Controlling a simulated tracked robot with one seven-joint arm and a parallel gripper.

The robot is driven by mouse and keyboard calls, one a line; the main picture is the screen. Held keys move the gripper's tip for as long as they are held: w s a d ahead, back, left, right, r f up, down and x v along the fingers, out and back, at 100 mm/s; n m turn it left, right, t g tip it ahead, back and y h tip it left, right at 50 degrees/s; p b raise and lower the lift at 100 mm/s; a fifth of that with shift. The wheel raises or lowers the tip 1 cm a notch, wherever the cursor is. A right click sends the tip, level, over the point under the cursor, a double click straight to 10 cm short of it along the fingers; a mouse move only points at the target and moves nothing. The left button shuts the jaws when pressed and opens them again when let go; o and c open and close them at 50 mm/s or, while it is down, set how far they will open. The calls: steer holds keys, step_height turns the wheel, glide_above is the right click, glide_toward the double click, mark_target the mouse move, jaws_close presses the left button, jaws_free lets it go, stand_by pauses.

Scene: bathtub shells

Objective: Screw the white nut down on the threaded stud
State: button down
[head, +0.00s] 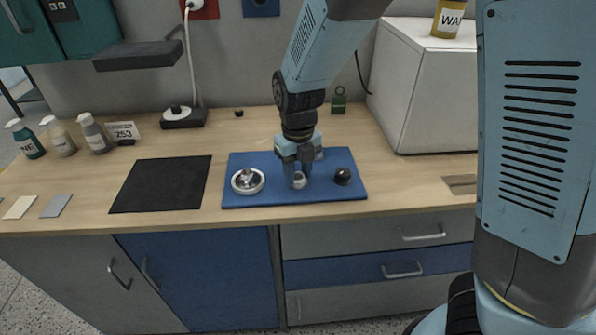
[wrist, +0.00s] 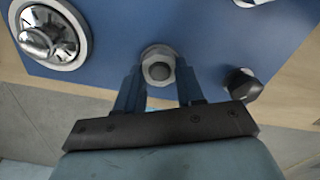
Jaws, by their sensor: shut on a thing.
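The white nut (wrist: 158,58) is in the middle of the wrist view, between the two fingertips of my gripper (wrist: 158,88). A grey rounded end (wrist: 158,71), seemingly the top of the threaded stud, shows inside the nut. How far down the nut sits on it I cannot tell. In the head view my gripper (head: 297,174) points down at the blue board (head: 264,198) and is shut on the nut (head: 299,182), low over the board's middle. The fingers hide part of the nut and the stud's lower part.
A silver disc with a shiny raised centre (head: 248,181) lies left on the board. A dark knob-like piece (head: 342,176) stands close on the right. A black mat (head: 162,184) lies left of the board. A white box (head: 425,85) stands back right.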

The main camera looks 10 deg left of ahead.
steer(key=shift+s, duration=0.25)
steer(key=c, duration=1)
jaws_free()
steer(key=o, duration=0.4)
steer(key=shift+w, duration=0.1)
steer(key=shift+c, duration=0.9)
steer(key=shift+w, duration=0.1)
steer(key=n, duration=0.5)
steer(key=shift+n, duration=0.4)
steer(key=n, duration=0.7)
steer(key=shift+n, duration=0.3)
steer(key=shift+c, duration=0.3)
